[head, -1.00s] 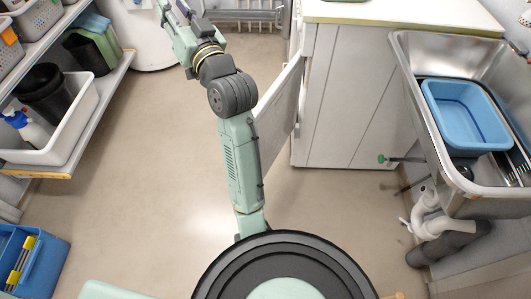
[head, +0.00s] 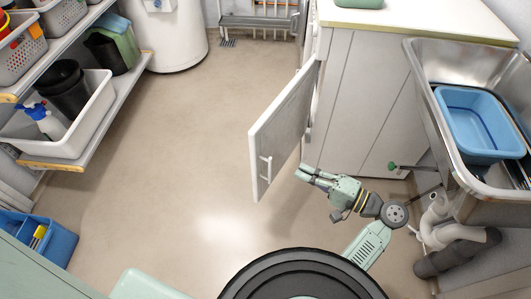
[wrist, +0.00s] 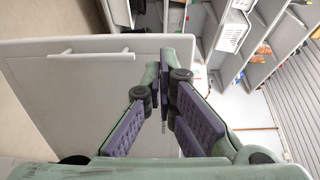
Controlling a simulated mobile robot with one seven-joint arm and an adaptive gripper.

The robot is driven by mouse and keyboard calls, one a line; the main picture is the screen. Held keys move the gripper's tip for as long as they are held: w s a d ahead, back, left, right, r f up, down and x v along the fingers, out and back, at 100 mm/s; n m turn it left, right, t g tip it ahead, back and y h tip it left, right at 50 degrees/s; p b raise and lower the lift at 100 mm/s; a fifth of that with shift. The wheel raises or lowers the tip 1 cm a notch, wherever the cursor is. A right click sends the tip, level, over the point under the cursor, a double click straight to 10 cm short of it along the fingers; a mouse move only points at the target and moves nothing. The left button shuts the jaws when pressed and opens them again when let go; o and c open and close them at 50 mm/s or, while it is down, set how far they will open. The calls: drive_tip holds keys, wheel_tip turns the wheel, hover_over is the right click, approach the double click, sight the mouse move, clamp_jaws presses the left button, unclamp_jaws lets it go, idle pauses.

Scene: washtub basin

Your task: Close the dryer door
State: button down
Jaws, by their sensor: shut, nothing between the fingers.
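The dryer door (head: 285,125) is a flat white panel with a bar handle (head: 265,171). It stands open, swung out from the front of the white cabinet-like dryer (head: 350,95). My gripper (head: 305,173) is to the right of the door, near its lower right part, pointing left. In the wrist view, the door (wrist: 80,100) fills the left half, with its handle (wrist: 90,54) near the top. The fingers (wrist: 163,78) are closed together and hold nothing. I cannot tell whether they touch the door. The dryer's opening is hidden.
A steel sink (head: 415,60) with a blue basin (head: 480,125) stands at right, grey pipes (head: 455,245) below. Shelves with bins (head: 75,130) line the left. A blue crate (head: 55,245) is on the lower left. The middle floor is clear.

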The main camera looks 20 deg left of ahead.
sight(255, 149)
drive_tip(key=a+p, duration=0.1)
drive_tip(key=a, duration=0.2)
drive_tip(key=w+a+p, duration=0.1)
drive_tip(key=a, duration=0.3)
drive_tip(key=a+p, duration=0.1)
drive_tip(key=a, duration=0.3)
drive_tip(key=shift+w+a+r, duration=0.15)
drive_tip(key=shift+w+a, duration=0.05)
drive_tip(key=shift+w, duration=0.2)
drive_tip(key=shift+w+a, duration=0.2)
drive_tip(key=shift+a, duration=0.55)
